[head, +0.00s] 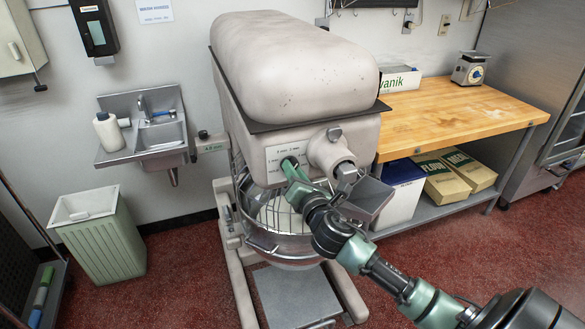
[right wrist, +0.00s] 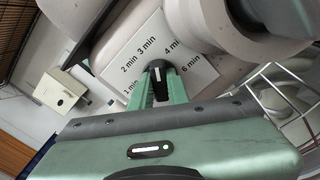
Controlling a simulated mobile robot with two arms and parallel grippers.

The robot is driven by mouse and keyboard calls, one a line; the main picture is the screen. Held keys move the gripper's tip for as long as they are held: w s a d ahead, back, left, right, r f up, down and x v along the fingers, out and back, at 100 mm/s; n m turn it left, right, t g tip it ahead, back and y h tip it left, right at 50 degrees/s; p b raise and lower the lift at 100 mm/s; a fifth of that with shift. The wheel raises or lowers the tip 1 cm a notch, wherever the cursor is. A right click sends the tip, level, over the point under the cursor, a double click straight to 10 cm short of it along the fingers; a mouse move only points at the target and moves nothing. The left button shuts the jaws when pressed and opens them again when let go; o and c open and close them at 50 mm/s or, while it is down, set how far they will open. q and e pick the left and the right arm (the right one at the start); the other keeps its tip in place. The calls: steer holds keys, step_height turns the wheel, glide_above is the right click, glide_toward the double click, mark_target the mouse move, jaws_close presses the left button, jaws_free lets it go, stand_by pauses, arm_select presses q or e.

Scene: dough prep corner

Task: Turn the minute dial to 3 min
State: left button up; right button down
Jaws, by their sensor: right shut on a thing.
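The minute dial (right wrist: 158,68) is a small black knob with a white line, on a white label plate (right wrist: 125,62) marked 1, 2, 3, 4 and 6 min. My right gripper (right wrist: 160,85) is shut on the dial, one green finger on each side. The white line runs nearly straight up the wrist picture, close to the 3 min mark; the exact setting is hard to tell. In the head view the plate (head: 274,157) is on the front of the large beige mixer (head: 290,60), and my right gripper (head: 290,170) reaches it from the lower right. My left gripper is out of view.
The mixer's wire guard and bowl (head: 262,235) sit just below the dial, and a metal chute (head: 368,197) juts out to the right. A wooden table (head: 435,115) stands right, a sink (head: 150,135) and green bin (head: 103,245) left. Red floor is clear at front right.

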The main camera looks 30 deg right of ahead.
steer(key=shift+f, duration=0.1)
steer(key=shift+n+p, duration=1.1)
steer(key=shift+n, duration=0.5)
steer(key=c, duration=1.3)
jaws_free()
steer(key=shift+p+v, duration=0.4)
steer(key=shift+v, duration=2.65)
steer(key=shift+d, duration=0.1)
